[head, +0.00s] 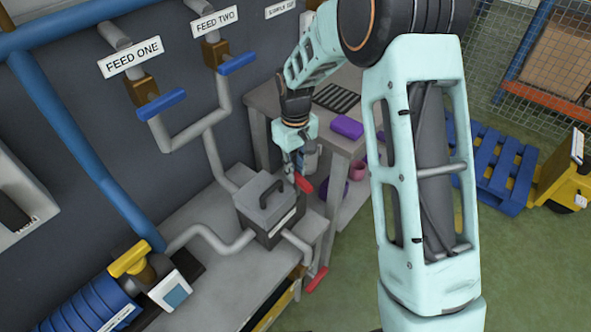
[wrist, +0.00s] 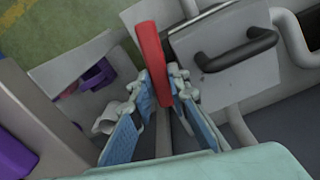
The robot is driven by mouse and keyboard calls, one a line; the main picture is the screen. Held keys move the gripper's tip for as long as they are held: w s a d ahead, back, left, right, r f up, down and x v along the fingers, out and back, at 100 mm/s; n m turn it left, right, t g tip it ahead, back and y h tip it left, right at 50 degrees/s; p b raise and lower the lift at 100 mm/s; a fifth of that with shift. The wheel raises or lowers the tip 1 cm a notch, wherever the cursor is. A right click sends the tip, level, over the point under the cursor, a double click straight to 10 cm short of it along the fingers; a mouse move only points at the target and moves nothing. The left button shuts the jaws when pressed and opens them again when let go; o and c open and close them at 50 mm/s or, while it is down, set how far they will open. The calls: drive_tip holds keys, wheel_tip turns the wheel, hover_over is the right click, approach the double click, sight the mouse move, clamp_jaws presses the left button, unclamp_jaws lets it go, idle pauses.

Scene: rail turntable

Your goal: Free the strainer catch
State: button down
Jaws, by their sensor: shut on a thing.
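The strainer is a grey box with a black handle on its lid (head: 267,200); the lid also shows in the wrist view (wrist: 215,55). The red catch (head: 304,184) is a bar at the strainer's right side and also shows in the wrist view (wrist: 150,50). My gripper (head: 297,168) is beside the strainer at the catch. In the wrist view its blue-padded fingers (wrist: 162,92) are shut on the catch's near end, one on each side.
Pipes run into the strainer from both sides. A second red handle (head: 317,279) hangs below it. A grey table (head: 352,143) with purple items stands behind my gripper. Feed valves with blue handles (head: 162,105) are on the wall. Open floor (head: 352,270) lies to the right.

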idle(0.4)
drive_tip(key=c, duration=1.8)
unclamp_jaws()
drive_tip(key=shift+c, duration=0.2)
drive_tip(key=shift+r, duration=0.1)
wheel_tip(320, 180, up, 12)
